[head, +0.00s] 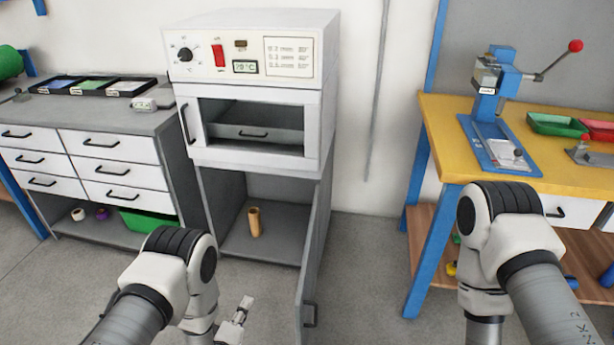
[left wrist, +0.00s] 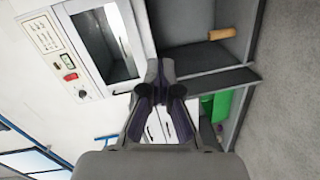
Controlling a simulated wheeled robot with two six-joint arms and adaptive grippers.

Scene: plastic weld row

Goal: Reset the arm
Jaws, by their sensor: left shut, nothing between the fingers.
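My left gripper (head: 238,318) hangs low in the head view, in front of the open lower compartment of the white oven cabinet (head: 250,130). In the left wrist view my left gripper (left wrist: 161,78) is shut, with nothing between its fingers. The oven cabinet (left wrist: 82,45) lies behind it there, tilted in the picture. My right arm shows at the right of the head view, but its gripper is out of sight.
The cabinet's lower door (head: 314,255) stands open toward me, right of my left gripper. A tan cylinder (head: 254,221) stands in that compartment. A grey drawer unit (head: 110,150) is left; a yellow-topped bench (head: 450,125) with a blue press (head: 490,110) is right.

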